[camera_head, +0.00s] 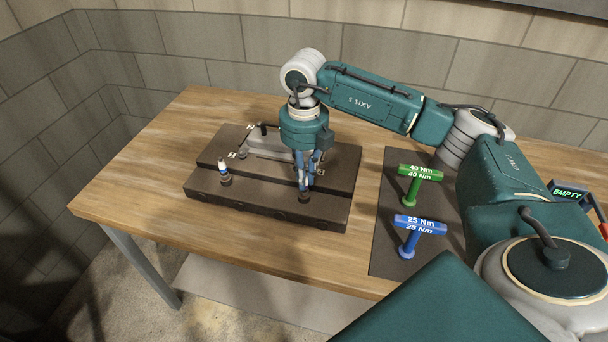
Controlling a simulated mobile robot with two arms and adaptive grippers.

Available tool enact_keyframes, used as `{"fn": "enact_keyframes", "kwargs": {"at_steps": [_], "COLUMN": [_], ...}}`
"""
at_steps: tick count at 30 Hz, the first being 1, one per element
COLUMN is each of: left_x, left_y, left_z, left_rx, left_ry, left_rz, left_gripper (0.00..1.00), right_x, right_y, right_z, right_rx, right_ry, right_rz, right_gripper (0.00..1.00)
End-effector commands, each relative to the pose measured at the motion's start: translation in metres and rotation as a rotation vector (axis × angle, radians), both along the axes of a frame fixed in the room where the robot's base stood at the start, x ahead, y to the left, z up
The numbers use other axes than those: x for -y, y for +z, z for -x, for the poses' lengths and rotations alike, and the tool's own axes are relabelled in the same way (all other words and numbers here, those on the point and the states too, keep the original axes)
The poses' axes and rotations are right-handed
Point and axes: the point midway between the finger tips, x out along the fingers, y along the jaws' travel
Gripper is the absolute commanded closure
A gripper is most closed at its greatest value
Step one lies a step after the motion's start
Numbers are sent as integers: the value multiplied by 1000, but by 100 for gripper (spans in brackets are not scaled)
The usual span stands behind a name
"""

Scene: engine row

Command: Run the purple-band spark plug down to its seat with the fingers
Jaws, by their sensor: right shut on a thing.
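My right gripper (306,184) points straight down over the front right of the dark engine block (265,203). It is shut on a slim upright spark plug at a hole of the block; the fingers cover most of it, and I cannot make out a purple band. Whether the plug touches its seat is hidden. Another spark plug (223,169), with a white top and a dark bluish band, stands upright at the front left of the block. My left gripper is not in view.
A grey metal part (268,146) lies on the block's raised rear. On a dark mat (385,240) to the right stand a green 40 Nm T-handle tool (419,173) and a blue 25 Nm one (419,225). An "EMPTY" sign (569,193) is far right. The wooden table (140,195) is bare at left.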

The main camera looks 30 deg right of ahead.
Motion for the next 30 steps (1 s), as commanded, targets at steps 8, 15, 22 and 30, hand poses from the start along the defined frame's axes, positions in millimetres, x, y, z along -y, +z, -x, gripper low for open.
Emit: {"fn": "enact_keyframes", "kwargs": {"at_steps": [8,15,22,30], "left_x": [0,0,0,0], "left_y": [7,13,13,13], "left_z": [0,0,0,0], "left_rx": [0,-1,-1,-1], "left_ry": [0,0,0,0], "left_rz": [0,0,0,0], "left_gripper": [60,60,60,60], "right_x": [0,1,1,1], "right_y": [1,1,-1,0], "right_z": [0,0,0,0], "right_rx": [0,1,1,1], "right_ry": [-463,-839,-944,-941], "right_rz": [0,1,1,1], "right_gripper": [100,100,100,100]}}
